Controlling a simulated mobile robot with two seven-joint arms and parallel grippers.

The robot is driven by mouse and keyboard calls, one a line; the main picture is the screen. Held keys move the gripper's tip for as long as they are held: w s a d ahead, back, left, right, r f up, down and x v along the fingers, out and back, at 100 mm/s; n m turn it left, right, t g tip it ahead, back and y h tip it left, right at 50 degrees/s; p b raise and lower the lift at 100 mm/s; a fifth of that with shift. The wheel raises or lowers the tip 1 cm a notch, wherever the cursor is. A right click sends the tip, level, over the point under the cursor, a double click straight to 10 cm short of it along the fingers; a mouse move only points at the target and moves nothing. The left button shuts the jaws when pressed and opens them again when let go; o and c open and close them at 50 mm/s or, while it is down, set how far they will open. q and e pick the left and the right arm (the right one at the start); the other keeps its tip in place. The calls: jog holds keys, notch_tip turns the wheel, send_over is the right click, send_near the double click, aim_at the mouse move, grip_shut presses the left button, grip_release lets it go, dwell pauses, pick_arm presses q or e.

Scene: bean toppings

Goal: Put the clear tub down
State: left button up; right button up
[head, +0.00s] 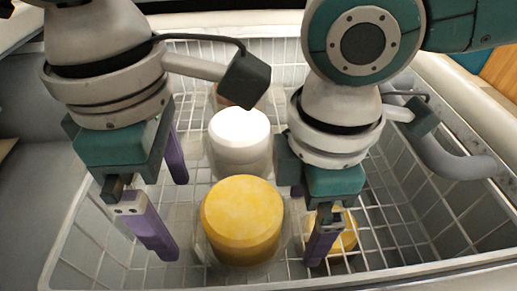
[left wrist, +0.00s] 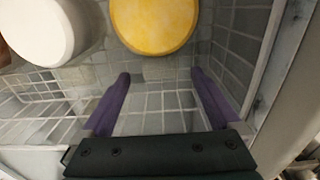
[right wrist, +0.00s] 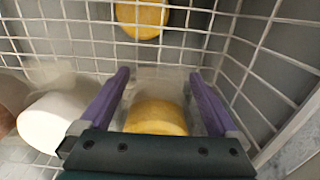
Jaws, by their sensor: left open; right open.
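A clear tub with a yellow filling (head: 240,222) stands in the wire basket, in the front middle of the head view. It shows at the top of the left wrist view (left wrist: 155,22) and between the fingers in the right wrist view (right wrist: 156,118). My right gripper (head: 308,215) is open beside its right side; I cannot tell whether a finger touches it. My left gripper (head: 166,205) is open and empty, to the left of the tub and apart from it.
A white-topped tub (head: 240,140) stands behind the yellow one, with a brownish one (head: 228,98) further back. Another yellow item (head: 346,238) sits lower at right, partly hidden by my right finger. The basket's wire walls (head: 425,190) surround them; bare basket floor shows at left.

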jog(key=shift+r, duration=0.15)
pick_arm(q)
notch_tip(320, 180, up, 6)
jog(key=shift+r, duration=0.25)
pick_arm(e)
notch_tip(320, 180, up, 12)
dwell(0.4)
